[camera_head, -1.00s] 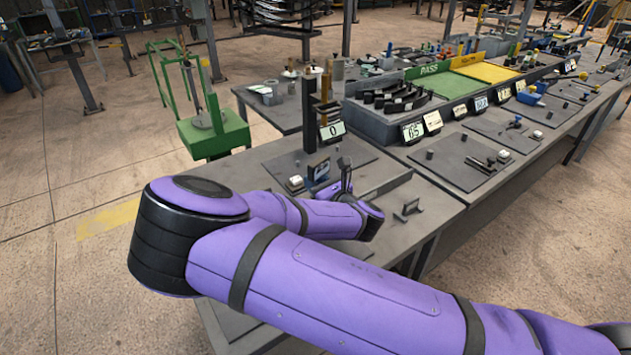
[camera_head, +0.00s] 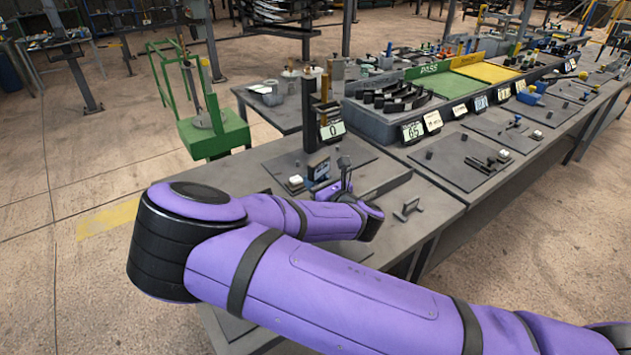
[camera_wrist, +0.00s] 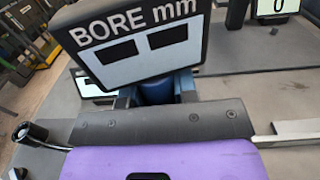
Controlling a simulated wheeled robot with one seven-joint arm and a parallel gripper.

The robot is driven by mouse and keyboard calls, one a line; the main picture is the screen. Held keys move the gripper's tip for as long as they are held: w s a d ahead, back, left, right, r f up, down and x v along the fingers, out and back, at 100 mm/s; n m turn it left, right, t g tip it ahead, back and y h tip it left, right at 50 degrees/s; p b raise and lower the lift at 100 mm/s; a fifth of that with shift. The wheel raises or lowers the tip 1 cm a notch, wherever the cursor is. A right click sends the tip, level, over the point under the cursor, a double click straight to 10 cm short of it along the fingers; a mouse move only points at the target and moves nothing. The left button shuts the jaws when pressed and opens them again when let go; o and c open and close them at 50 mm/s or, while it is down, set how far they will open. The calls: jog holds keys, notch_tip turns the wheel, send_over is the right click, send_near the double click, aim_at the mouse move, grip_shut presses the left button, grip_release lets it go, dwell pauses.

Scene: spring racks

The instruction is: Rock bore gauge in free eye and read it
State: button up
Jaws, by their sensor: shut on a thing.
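The bore gauge (camera_wrist: 135,45) fills the top of the wrist view. Its dark box is lettered "BORE mm" and has two dark windows on a pale panel, with no digits legible. It is tilted in the picture. Its blue grip (camera_wrist: 155,90) sits between my fingers, and my gripper (camera_wrist: 156,98) is shut on it. In the head view the gauge (camera_head: 318,168) stands small above the bench beside my gripper. The gauge's lower end and the spring's free eye are hidden, so I cannot tell whether the probe is inside the eye.
A post with a display reading 0 (camera_head: 332,130) stands behind the gauge on a dark plate (camera_head: 285,165). A small bracket (camera_head: 408,208) stands on the bench to the right. A grey bin of dark curved parts (camera_head: 375,118) lies farther back.

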jog(key=shift+f, duration=1.45)
dwell(1.0)
jog(key=shift+s+d+t, duration=0.2)
jog(key=shift+t, duration=0.1)
dwell(0.5)
jog(key=shift+w+a, duration=0.2)
dwell(0.9)
jog(key=shift+f, duration=0.5)
dwell(1.6)
jog(key=o, duration=1.7)
jog(key=shift+s, duration=0.1)
